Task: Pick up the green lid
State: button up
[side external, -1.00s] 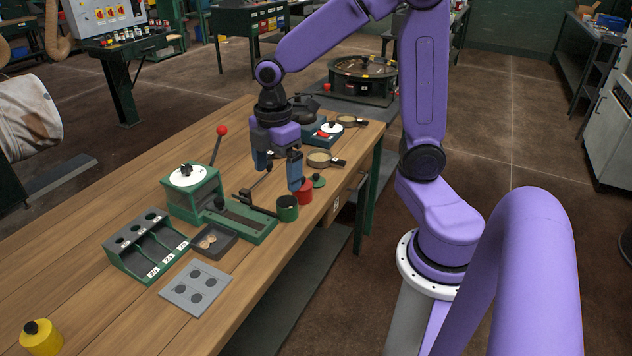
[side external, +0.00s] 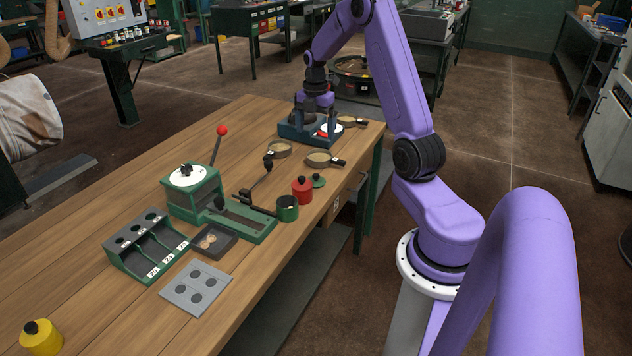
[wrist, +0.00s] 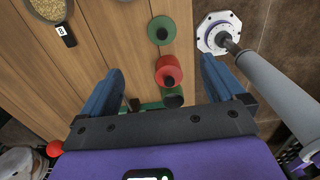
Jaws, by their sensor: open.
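The green lid (side external: 318,181) is a small flat disc with a dark knob, lying on the table near its right edge. It also shows in the wrist view (wrist: 161,30), at top centre, beyond the fingertips. In the wrist view my open blue fingers (wrist: 161,66) frame the red canister from a distance.
A green press with a red-knobbed lever (side external: 193,187) stands to the left. The table's right edge is close to the lid.

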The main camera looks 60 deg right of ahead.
send_over(316, 174)
notch_tip(316, 174, down, 12)
jog(key=shift+w+d+r, duration=0.1)
jog(key=shift+w+r, duration=0.05)
jog(key=shift+r, duration=0.1)
jog(key=shift+f, duration=2.65)
jog(key=c, duration=1.1)
